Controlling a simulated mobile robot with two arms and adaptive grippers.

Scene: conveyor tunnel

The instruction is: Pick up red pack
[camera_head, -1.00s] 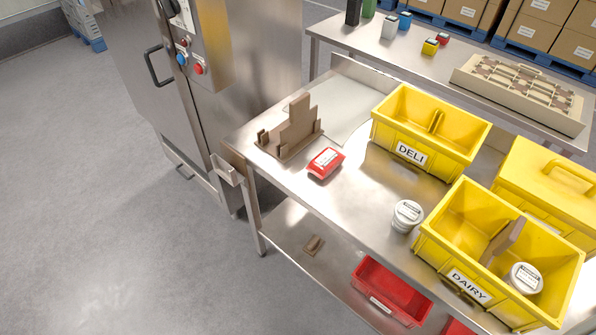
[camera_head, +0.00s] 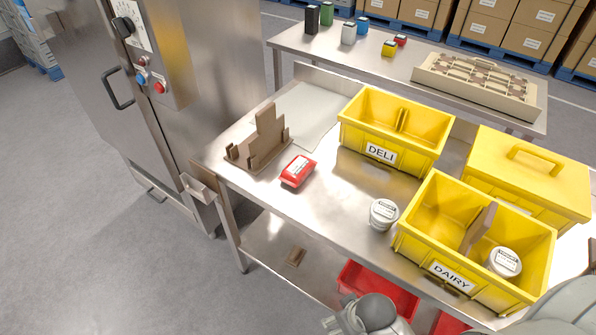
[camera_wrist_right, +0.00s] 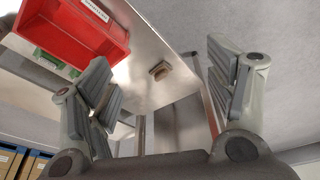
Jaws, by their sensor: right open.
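The red pack (camera_head: 298,171) with a white label lies flat on the steel table (camera_head: 335,207), left of the middle, in the head view. It stands apart from the brown stepped holder (camera_head: 258,143) beside it. My right gripper (camera_wrist_right: 162,88) is open and empty in the right wrist view. In the head view, part of my right arm and gripper shows at the bottom edge, low in front of the table and well away from the pack. The red pack is not seen in the wrist view. My left gripper is not in view.
Yellow DELI (camera_head: 354,139) and DAIRY (camera_head: 408,248) bins stand right of the pack, with a white tub (camera_head: 383,213) between pack and DAIRY bin. A red bin (camera_head: 351,276) sits on the lower shelf, also in the wrist view (camera_wrist_right: 75,35). A steel cabinet (camera_head: 200,90) stands left.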

